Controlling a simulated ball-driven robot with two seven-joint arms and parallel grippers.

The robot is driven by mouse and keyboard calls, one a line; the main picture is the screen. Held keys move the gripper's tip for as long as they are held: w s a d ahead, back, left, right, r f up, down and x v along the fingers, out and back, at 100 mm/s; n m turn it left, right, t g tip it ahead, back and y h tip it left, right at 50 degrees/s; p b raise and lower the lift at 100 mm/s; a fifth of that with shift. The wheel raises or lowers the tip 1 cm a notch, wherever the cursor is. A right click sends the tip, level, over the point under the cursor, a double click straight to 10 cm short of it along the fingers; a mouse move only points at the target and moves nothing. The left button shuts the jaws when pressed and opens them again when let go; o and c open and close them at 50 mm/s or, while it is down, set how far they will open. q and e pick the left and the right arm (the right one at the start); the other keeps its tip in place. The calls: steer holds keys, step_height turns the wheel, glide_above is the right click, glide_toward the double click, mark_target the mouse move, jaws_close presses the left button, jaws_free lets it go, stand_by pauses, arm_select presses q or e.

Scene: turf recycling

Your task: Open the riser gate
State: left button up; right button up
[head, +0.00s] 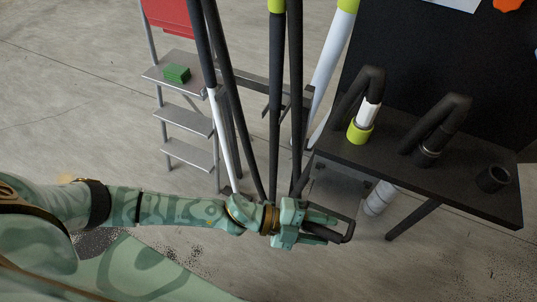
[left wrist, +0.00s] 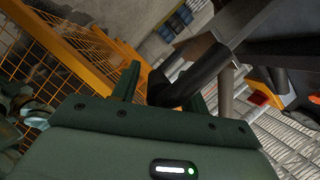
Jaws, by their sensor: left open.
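My left gripper (head: 312,226) is open, low in the middle of the head view, in front of the black table's left end. A dark loop-shaped bar (head: 347,232) shows at its fingers; I cannot tell whether it is a gate handle. In the left wrist view, a black bent bar (left wrist: 205,76) passes at the open jaws (left wrist: 165,84); contact is unclear. A pale pipe (head: 378,199) hangs below the table, right of the gripper. I cannot pick out a riser gate for certain. My right gripper is not in view.
The black table (head: 460,186) carries black bent hoses (head: 441,127), one with a lime collar (head: 360,132), and a black ring (head: 493,178). A step ladder (head: 185,122) holds a green block (head: 176,73). Tall poles stand behind my gripper. An orange mesh fence (left wrist: 72,48) shows in the wrist view.

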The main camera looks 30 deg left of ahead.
arm_select(q)
steer(key=p+v, duration=0.2)
steer(key=v, duration=1.4)
steer(key=shift+p, duration=0.35)
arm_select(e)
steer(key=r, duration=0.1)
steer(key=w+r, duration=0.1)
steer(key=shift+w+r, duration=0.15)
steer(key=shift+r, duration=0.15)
